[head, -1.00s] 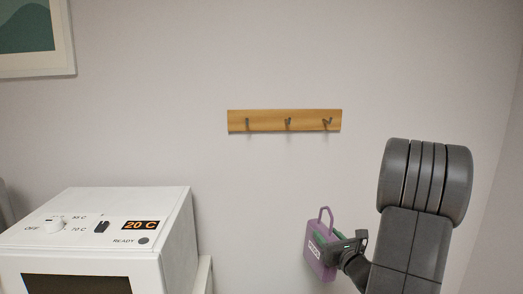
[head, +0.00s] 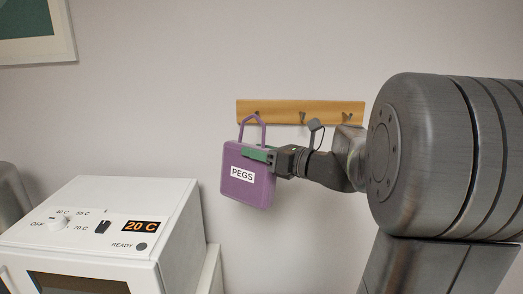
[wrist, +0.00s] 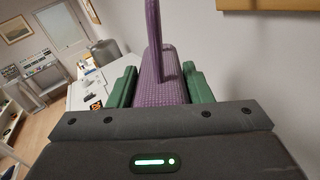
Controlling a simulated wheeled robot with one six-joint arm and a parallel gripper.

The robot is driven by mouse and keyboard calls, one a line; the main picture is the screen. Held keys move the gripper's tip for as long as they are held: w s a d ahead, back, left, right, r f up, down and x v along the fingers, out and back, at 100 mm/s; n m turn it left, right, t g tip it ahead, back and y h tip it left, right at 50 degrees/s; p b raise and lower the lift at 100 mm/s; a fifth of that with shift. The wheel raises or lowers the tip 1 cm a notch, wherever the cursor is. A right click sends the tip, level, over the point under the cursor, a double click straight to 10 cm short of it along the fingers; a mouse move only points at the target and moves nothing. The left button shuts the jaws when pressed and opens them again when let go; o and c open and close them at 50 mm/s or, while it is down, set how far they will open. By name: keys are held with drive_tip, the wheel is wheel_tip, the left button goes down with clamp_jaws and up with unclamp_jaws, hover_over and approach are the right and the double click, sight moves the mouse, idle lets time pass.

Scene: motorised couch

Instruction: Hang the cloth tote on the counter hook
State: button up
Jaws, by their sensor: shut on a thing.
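The purple tote (head: 245,190) with a white PEGS label hangs upright from my gripper (head: 258,154), in front of the wall in the head view. My green fingers are shut on its upper edge. Its stiff handle loop (head: 252,121) stands up above my fingers. The loop's top overlaps the left hook (head: 257,115) of the wooden rail (head: 280,106); I cannot tell whether they touch. In the wrist view the tote (wrist: 161,62) sits between both green fingers, its handle rising upward.
The middle hook (head: 302,118) and right hook (head: 347,117) look empty, partly close behind my arm. A white appliance (head: 105,225) with a 20 C display stands at the lower left. A framed picture (head: 35,35) hangs upper left. The wall between is bare.

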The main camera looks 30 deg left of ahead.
drive_tip(key=w+a+f, duration=0.1)
drive_tip(key=w+a, duration=0.3)
drive_tip(key=w, duration=0.4)
drive_tip(key=shift+a+f, duration=0.15)
drive_tip(key=shift+f, duration=0.2)
idle(0.7)
drive_tip(key=shift+w+f, duration=0.1)
idle(0.4)
drive_tip(key=o, duration=1.5)
drive_tip(key=shift+a, duration=0.1)
drive_tip(key=d+b, duration=0.3)
drive_tip(key=d, duration=1.1)
